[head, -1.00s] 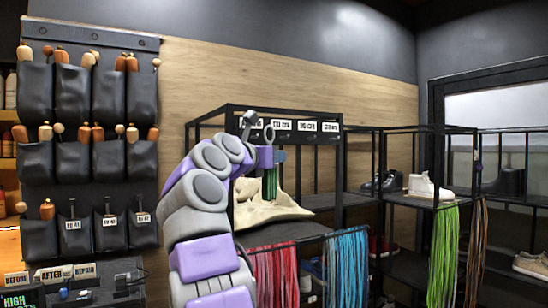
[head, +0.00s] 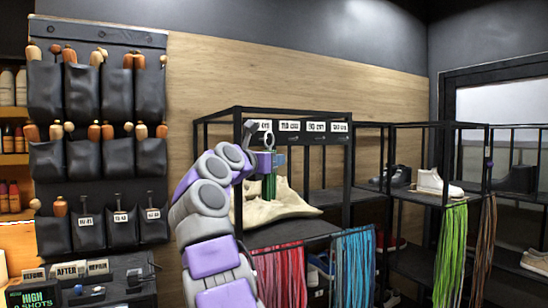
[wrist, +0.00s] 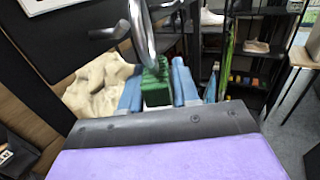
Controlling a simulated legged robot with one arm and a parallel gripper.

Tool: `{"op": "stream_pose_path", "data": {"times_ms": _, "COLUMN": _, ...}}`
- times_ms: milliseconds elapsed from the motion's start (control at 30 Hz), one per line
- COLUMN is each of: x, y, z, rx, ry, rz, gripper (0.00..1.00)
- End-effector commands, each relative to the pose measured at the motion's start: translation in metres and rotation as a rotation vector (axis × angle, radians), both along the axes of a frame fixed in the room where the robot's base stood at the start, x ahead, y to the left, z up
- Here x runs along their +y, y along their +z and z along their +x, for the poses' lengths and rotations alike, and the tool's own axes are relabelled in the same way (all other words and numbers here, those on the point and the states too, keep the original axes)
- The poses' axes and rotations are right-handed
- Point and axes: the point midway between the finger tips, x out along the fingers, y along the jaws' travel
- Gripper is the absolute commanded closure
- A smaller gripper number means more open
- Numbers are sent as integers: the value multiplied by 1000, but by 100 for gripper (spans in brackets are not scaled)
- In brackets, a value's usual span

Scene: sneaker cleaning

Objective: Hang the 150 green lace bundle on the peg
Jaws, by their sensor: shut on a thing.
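The green lace bundle (head: 269,187) hangs upright below my gripper (head: 268,160), in front of the labelled panel of the black rack. In the wrist view my gripper (wrist: 157,82) has its blue fingers shut on the bundle (wrist: 154,82). A metal ring (wrist: 142,32) stands above the bundle, and also shows in the head view (head: 269,138). A metal peg (wrist: 104,33) lies right beside the ring in the wrist view. I cannot tell whether the ring is around the peg. The peg label nearest the gripper is partly covered and hard to read.
A beige crumpled cloth-like piece (head: 290,205) lies on the rack shelf under the bundle. Red laces (head: 280,275) and blue laces (head: 354,265) hang from the front bar. Light green laces (head: 451,255) hang farther right. A white shoe (head: 437,185) stands on the right shelf.

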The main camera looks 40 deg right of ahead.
Motion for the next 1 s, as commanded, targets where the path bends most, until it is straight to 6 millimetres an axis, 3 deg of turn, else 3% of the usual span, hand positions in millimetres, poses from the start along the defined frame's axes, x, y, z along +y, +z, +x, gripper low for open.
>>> {"op": "stream_pose_path", "data": {"times_ms": 500, "x": -6, "y": -3, "z": 28, "rx": 3, "ry": 2, "rz": 2, "gripper": 99}}
{"op": "stream_pose_path", "data": {"times_ms": 1000, "x": -9, "y": -12, "z": 38, "rx": 0, "ry": 1, "rz": 1, "gripper": 99}}
